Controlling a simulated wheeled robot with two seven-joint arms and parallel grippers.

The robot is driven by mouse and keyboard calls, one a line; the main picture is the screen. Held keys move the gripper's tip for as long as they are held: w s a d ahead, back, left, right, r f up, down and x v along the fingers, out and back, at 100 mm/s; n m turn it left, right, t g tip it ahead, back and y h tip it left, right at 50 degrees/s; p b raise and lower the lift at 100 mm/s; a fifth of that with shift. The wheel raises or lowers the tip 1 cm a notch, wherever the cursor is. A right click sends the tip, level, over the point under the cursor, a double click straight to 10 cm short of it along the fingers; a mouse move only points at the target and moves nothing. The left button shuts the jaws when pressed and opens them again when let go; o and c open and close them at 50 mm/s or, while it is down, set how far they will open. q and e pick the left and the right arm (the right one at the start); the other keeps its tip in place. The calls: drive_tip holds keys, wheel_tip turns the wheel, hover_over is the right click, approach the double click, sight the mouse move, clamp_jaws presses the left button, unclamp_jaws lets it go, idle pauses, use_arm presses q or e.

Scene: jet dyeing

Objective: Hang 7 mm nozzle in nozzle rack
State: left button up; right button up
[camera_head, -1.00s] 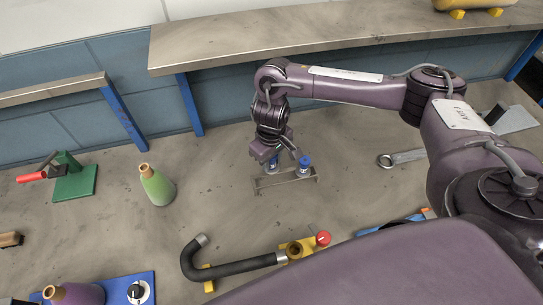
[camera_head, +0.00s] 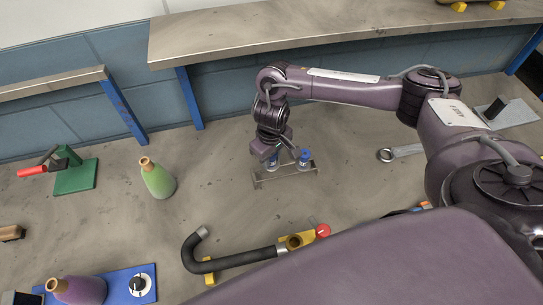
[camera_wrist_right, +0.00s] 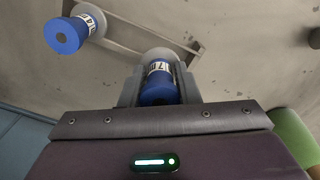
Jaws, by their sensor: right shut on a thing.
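My right gripper (camera_wrist_right: 158,92) is shut on a blue nozzle (camera_wrist_right: 158,88) whose white label reads 7. In the head view the held nozzle (camera_head: 272,161) shows partly below the gripper, at the left part of the metal nozzle rack (camera_head: 287,179). Its pale flange overlaps the rack (camera_wrist_right: 186,44) in the wrist view; I cannot tell whether it is seated. A second blue nozzle (camera_head: 304,158) stands at the rack's right part in the head view. It also shows at upper left in the wrist view (camera_wrist_right: 65,35), its label partly turned away. My left gripper is not in view.
A green bottle (camera_head: 158,180) stands left of the rack. A raised shelf (camera_head: 300,38) runs behind. The bench around the rack is clear.

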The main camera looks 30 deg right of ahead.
sight(271, 166)
idle(0.4)
drive_tip(key=shift+p, duration=0.5)
idle(0.4)
drive_tip(key=shift+p, duration=0.45)
idle(0.5)
drive_tip(key=shift+p, duration=0.45)
drive_tip(key=shift+f+b, duration=0.95)
drive_tip(key=shift+f, duration=1.1)
drive_tip(key=o, duration=1)
drive_tip(key=shift+o, duration=0.2)
